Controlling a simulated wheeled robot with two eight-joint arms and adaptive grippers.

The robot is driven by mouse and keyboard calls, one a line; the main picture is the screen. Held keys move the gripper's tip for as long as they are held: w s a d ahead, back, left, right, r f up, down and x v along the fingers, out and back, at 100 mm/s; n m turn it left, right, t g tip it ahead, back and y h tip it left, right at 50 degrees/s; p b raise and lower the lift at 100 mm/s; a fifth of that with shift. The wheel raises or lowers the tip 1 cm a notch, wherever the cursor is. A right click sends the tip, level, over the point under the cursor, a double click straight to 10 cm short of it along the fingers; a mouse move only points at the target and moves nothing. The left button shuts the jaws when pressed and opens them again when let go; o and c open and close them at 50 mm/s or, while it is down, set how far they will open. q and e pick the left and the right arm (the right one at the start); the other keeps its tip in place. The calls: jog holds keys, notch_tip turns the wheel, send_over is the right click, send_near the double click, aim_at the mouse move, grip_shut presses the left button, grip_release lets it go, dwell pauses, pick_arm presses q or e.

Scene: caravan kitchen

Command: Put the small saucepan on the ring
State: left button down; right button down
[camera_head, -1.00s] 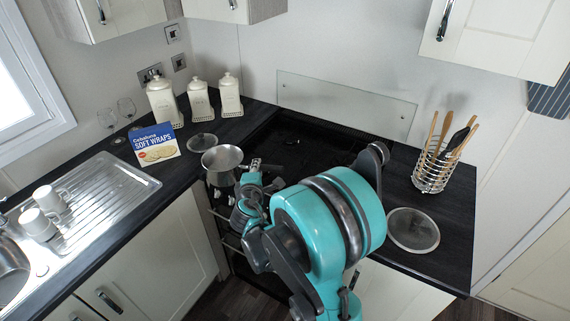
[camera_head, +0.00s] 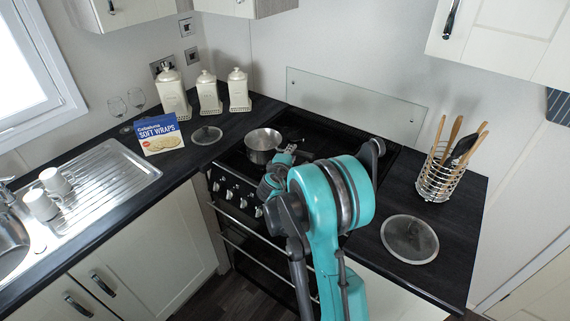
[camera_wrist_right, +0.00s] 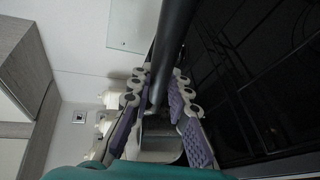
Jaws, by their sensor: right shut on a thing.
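The small saucepan (camera_head: 262,146), a shiny metal pan, is upright over the left front part of the black hob (camera_head: 322,136). I cannot tell whether its base touches the hob. My right gripper (camera_head: 284,158) is shut on the saucepan's handle, to the right of the pan. In the right wrist view the dark handle (camera_wrist_right: 173,40) runs between the purple-padded fingers, with part of the metal pan (camera_wrist_right: 160,143) beyond. The rings are hard to make out on the dark hob, and any ring under the pan is hidden. My left gripper is not in view.
A small lid (camera_head: 206,135) lies on the worktop left of the hob, near a wraps box (camera_head: 158,134) and cream canisters (camera_head: 209,93). A glass splashback (camera_head: 355,105) stands behind. A larger lid (camera_head: 409,239) and a utensil rack (camera_head: 438,178) are on the right worktop.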

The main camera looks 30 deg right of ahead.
jog(key=w+f, duration=0.1)
jog(key=f, duration=0.1)
jog(key=w+f+b, duration=0.1)
jog(key=f, duration=0.1)
jog(key=w+f+b, duration=0.1)
jog(key=f, duration=0.1)
jog(key=shift+w+f, duration=0.15)
jog(key=shift+w, duration=0.15)
jog(key=c, duration=1.4)
grip_release()
jog(key=shift+s, duration=0.1)
jog(key=shift+c, duration=0.2)
